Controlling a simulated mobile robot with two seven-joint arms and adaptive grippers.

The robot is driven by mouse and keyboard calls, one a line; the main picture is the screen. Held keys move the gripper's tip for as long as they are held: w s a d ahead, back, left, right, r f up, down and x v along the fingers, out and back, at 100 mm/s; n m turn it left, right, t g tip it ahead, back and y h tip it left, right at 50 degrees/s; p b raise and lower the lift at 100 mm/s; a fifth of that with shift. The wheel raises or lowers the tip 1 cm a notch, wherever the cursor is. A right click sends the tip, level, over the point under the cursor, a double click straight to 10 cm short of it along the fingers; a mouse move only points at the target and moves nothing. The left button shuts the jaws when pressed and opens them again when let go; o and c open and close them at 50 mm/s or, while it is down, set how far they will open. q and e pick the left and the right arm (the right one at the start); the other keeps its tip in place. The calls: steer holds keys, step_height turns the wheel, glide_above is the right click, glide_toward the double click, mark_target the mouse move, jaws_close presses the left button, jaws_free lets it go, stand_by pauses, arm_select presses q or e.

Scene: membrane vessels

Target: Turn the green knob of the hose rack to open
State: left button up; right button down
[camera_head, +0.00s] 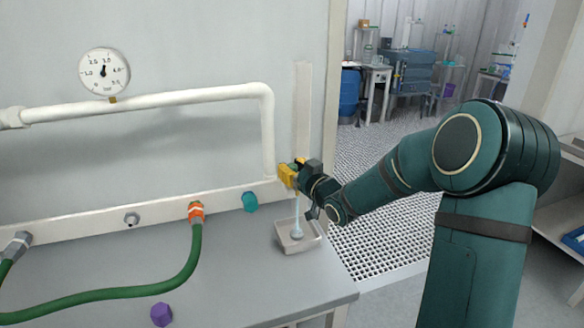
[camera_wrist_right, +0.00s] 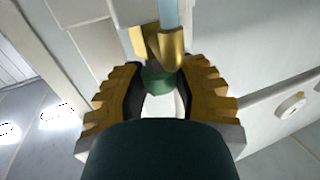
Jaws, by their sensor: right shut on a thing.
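My right gripper (camera_head: 298,176) is at the brass tap at the right end of the wall rail. In the right wrist view its yellow, black-padded fingers (camera_wrist_right: 162,82) are shut on the green knob (camera_wrist_right: 156,84), one finger on each side. The brass tap body (camera_wrist_right: 160,46) shows just beyond the knob. A pale blue stream (camera_head: 297,212) hangs from the tap down to a small tray (camera_head: 290,246); it also shows in the wrist view (camera_wrist_right: 169,14). In the head view the gripper mostly hides the knob. My left gripper is out of view.
The hose rack's rail (camera_head: 75,218) carries an orange fitting (camera_head: 196,211) with a green hose (camera_head: 190,265), a teal cap (camera_head: 250,202) and metal fittings. A purple cap (camera_head: 161,314) lies on the grey bench (camera_head: 240,285). A gauge (camera_head: 104,72) sits on the white pipe (camera_head: 170,99).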

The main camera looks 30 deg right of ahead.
steer(key=n+y+p, duration=0.1)
steer(key=n+y, duration=0.1)
steer(key=y, duration=0.1)
steer(key=shift+d+g+y, duration=0.15)
steer(key=shift+g+y, duration=0.15)
steer(key=n+g+y+p, duration=0.2)
steer(key=y, duration=0.1)
steer(key=n+g+y+p, duration=0.1)
steer(key=n+y+p, duration=0.2)
steer(key=y, duration=0.1)
steer(key=shift+r+n+g+p, duration=0.15)
steer(key=shift+n+g+p, duration=0.15)
steer(key=shift+g+p, duration=0.1)
steer(key=shift+n+g+y+p, duration=0.9)
steer(key=shift+n+g+y, duration=0.75)
steer(key=shift+g, duration=0.25)
steer(key=shift+g+y, duration=0.25)
steer(key=shift+g, duration=0.05)
steer(key=c, duration=0.7)
jaws_free()
